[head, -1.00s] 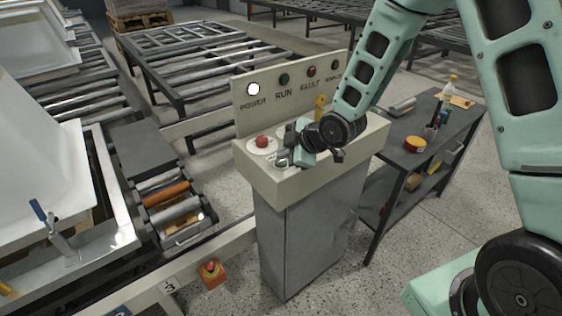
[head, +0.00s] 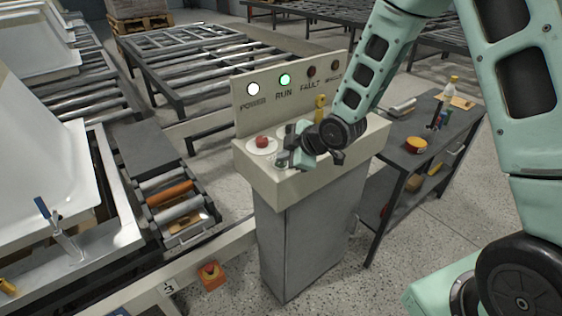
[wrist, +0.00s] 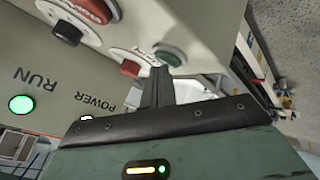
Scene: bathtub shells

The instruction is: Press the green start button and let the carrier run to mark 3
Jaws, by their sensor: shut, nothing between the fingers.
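My gripper (head: 288,160) is shut and empty over the sloped top of the control box (head: 262,186). In the wrist view its fingertips (wrist: 160,72) are right at the green start button (wrist: 170,55); I cannot tell whether they touch. In the head view the gripper hides that button. The green RUN lamp (head: 285,80) and the white POWER lamp (head: 254,89) are lit. The carrier (head: 128,232), with a white shell (head: 45,165) and a blue-handled clamp (head: 58,226), is on the line at left. The mark 3 label (head: 168,288) is on the rail near its front corner.
A red mushroom button (head: 262,142) is beside my gripper on the box. Rollers (head: 168,192) lie behind. A tool cart (head: 400,160) stands right of the box.

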